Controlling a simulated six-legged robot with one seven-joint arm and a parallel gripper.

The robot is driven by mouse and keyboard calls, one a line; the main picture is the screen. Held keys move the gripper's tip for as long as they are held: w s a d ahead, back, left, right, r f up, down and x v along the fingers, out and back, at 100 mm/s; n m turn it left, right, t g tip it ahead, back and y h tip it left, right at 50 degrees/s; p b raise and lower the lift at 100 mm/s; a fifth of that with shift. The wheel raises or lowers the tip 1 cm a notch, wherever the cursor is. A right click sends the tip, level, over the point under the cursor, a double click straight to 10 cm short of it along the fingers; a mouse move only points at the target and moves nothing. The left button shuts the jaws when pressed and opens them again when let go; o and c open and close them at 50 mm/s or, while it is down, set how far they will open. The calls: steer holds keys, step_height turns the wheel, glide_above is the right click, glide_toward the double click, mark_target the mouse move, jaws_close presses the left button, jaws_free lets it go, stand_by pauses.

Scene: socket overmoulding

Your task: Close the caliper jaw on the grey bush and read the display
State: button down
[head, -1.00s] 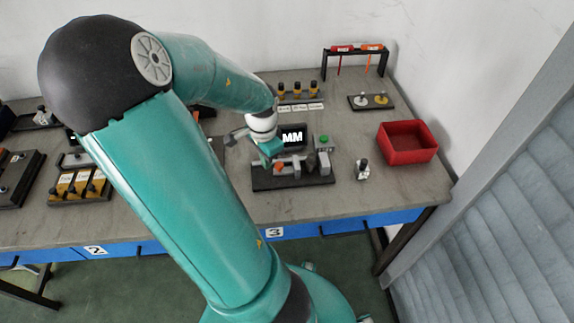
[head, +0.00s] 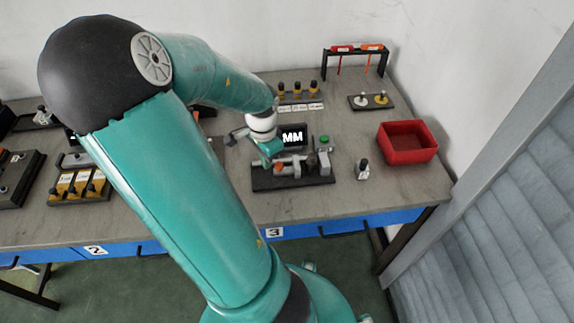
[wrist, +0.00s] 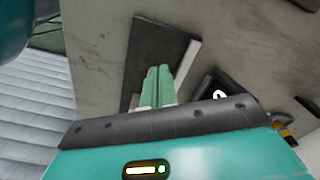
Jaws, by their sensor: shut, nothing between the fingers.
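The caliper stand has a black base (head: 290,183) on the bench, with a grey measuring slide and an orange part (head: 280,168) on it. Its black display (head: 293,137) stands behind and shows "MM"; any digits are hidden by my arm. A grey end block (head: 325,162) is at the right. A small dark shape between slide and block may be the grey bush; I cannot tell if the jaw touches it. My gripper (head: 271,150) is low beside the slide's left part. In the wrist view its green fingers (wrist: 157,86) are together and empty, over the base (wrist: 158,45).
A green button (head: 324,140) is behind the end block. A small black-and-white piece (head: 363,170) stands right of the base, and a red bin (head: 407,142) is farther right. Yellow-topped parts (head: 298,91) and a tool rack (head: 356,50) stand at the back.

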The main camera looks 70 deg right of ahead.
mark_target(278, 164)
steer(key=shift+f, duration=0.15)
steer(key=shift+f, duration=1.5)
steer(key=shift+s+d, duration=0.45)
steer(key=shift+s, duration=0.4)
steer(key=shift+s+d, duration=0.45)
steer(key=shift+s, duration=0.35)
stand_by(1.1)
steer(key=shift+w, duration=0.15)
steer(key=shift+w+a, duration=0.35)
steer(key=shift+w, duration=0.1)
steer(key=shift+r, duration=0.3)
step_height(278, 164, up, 8)
steer(key=shift+f, duration=0.25)
stand_by(0.5)
